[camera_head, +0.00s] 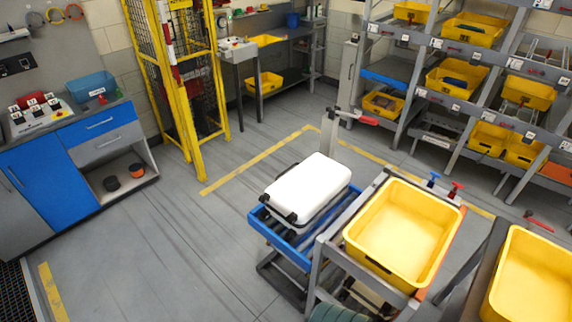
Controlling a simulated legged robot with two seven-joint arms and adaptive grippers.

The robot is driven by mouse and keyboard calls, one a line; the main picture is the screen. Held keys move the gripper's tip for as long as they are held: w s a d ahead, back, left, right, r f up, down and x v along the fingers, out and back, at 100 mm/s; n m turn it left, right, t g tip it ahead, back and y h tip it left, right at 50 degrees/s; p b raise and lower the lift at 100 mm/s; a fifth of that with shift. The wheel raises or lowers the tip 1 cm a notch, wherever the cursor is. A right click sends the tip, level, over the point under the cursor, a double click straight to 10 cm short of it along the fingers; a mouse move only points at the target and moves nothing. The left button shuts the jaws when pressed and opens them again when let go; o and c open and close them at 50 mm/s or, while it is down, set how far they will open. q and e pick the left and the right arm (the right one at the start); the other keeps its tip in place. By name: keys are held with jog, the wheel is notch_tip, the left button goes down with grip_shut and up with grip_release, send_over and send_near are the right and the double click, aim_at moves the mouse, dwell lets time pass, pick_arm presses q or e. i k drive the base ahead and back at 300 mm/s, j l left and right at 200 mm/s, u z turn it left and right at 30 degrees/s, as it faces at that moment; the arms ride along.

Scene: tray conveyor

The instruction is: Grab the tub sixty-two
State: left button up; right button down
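Several yellow tubs are in view, but I cannot read a number sixty-two on any of them. One empty yellow tub (447,210) sits on a grey metal stand at the centre right. Another empty yellow tub (519,236) is at the lower right and is cut off by the picture edge. More yellow tubs stand on the rack at the upper right, such as an upper tub (471,40) and a lower tub (488,145); some hold dark items. Neither of my grippers shows in the head view.
A white case-like object (308,188) lies on a blue-framed roller conveyor (281,240) left of the centre tub. A yellow fence (186,110) and a blue cabinet (45,180) stand at the left. A workbench (270,45) is behind. The grey floor (170,250) at lower left is clear.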

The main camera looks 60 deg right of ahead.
aim_at(402, 235)
jog(key=i+z, duration=0.1)
jog(key=z, duration=0.35)
jog(key=i+z, duration=0.1)
jog(key=z, duration=0.35)
jog(key=i+j+z, duration=0.1)
jog(key=z, duration=0.35)
jog(key=j+z, duration=0.15)
jog(key=z, duration=0.3)
jog(key=i+j, duration=0.05)
